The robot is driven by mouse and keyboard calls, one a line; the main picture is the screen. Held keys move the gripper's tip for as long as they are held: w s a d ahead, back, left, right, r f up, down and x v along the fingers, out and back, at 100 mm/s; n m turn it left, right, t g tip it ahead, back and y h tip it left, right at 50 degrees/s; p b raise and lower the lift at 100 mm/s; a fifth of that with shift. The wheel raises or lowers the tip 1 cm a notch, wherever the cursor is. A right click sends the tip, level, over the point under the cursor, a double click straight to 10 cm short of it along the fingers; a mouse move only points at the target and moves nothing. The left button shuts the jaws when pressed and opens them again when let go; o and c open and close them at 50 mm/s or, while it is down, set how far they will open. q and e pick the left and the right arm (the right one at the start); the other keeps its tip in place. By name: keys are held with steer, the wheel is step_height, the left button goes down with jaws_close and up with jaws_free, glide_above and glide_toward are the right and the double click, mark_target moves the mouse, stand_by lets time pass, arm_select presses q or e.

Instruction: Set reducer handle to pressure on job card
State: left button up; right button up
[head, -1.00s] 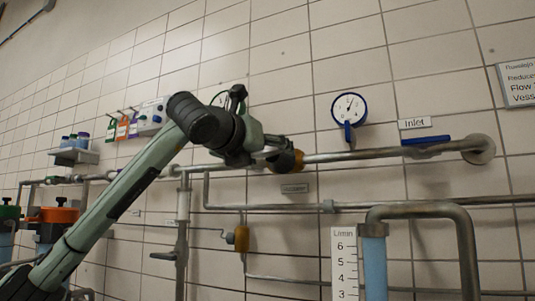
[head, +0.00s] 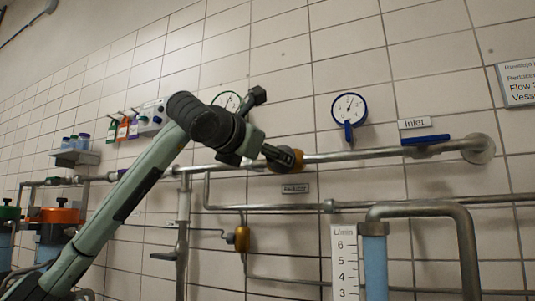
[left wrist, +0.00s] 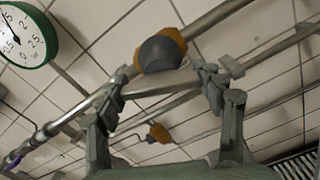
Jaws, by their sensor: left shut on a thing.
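The reducer, with an orange-yellow body (head: 297,159), sits on the upper wall pipe above a small label plate (head: 295,188). The job card (head: 520,85) is cut off at the right edge. My right gripper is not in view.
A blue-rimmed gauge (head: 349,108) stands above the pipe, right of the reducer. A blue lever (head: 426,140) sits under the Inlet sign (head: 415,124). A second orange fitting (head: 241,239) is below. A bent grey pipe (head: 425,209) rises in front at right.

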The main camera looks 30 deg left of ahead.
arm_select(q)
steer(key=shift+m, duration=0.3)
steer(key=o, duration=1.2)
steer(key=shift+s, duration=0.1)
steer(key=s, duration=1.2)
steer(key=shift+d, duration=0.35)
steer(key=shift+w, duration=0.1)
stand_by(1.0)
